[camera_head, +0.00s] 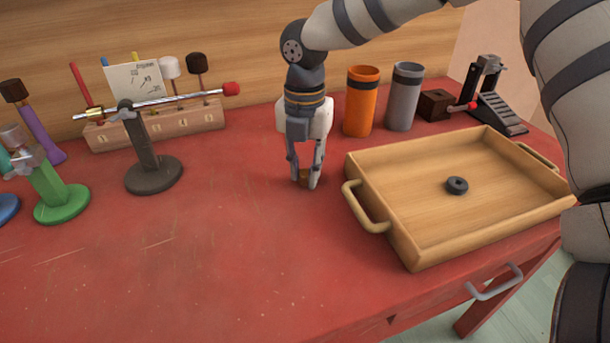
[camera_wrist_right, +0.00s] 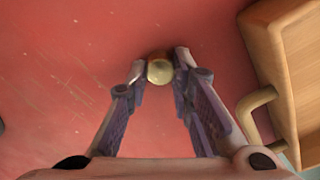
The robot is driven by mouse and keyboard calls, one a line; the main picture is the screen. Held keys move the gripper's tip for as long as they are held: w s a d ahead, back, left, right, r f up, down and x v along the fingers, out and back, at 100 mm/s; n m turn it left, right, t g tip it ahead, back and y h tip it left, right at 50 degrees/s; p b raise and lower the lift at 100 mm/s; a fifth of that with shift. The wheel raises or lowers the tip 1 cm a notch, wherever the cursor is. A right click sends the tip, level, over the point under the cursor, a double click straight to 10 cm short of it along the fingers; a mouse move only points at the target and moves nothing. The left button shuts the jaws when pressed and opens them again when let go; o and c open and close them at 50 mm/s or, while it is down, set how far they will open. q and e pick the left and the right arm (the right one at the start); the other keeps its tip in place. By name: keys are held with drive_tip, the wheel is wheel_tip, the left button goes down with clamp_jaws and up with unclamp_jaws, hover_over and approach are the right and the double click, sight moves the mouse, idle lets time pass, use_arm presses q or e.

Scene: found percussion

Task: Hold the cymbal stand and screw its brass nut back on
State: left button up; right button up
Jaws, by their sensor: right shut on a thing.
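My right gripper (camera_head: 305,181) points straight down at the red table, left of the wooden tray. Its fingers are closed on the small brass nut (camera_wrist_right: 160,70), which shows pale and round between the fingertips in the wrist view. The nut is at or just above the table top; I cannot tell which. A dark grey stand (camera_head: 144,140) with a round base is upright at the left. A green stand (camera_head: 50,190) is farther left. My left gripper is not in view.
The wooden tray (camera_head: 410,238) holds a black ring (camera_head: 457,185). An orange cup (camera_head: 361,103), a grey cup (camera_head: 404,98) and a black pedal (camera_head: 492,100) are behind it. A wooden rack (camera_head: 160,128) with mallets stands at the back left. The front middle is clear.

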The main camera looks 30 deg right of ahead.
drive_tip(key=shift+r, duration=0.55)
drive_tip(key=s+a+r, duration=0.4)
drive_tip(key=a+r, duration=0.8)
drive_tip(key=a, duration=0.1)
drive_tip(key=shift+a+p, duration=0.25)
drive_tip(key=shift+p, duration=0.15)
drive_tip(key=s+d+f+m, duration=0.1)
drive_tip(key=s+f+m, duration=0.2)
drive_tip(key=m, duration=0.5)
drive_tip(key=s+d+f+m, duration=0.1)
drive_tip(key=s+f+m, duration=0.2)
drive_tip(key=m, duration=0.6)
drive_tip(key=s+d+f+m, duration=0.1)
drive_tip(key=s+f+m, duration=0.2)
drive_tip(key=m, duration=0.5)
drive_tip(key=shift+s+d+f+m, duration=0.2)
drive_tip(key=shift+d+f+m, duration=0.2)
drive_tip(key=shift+f, duration=0.05)
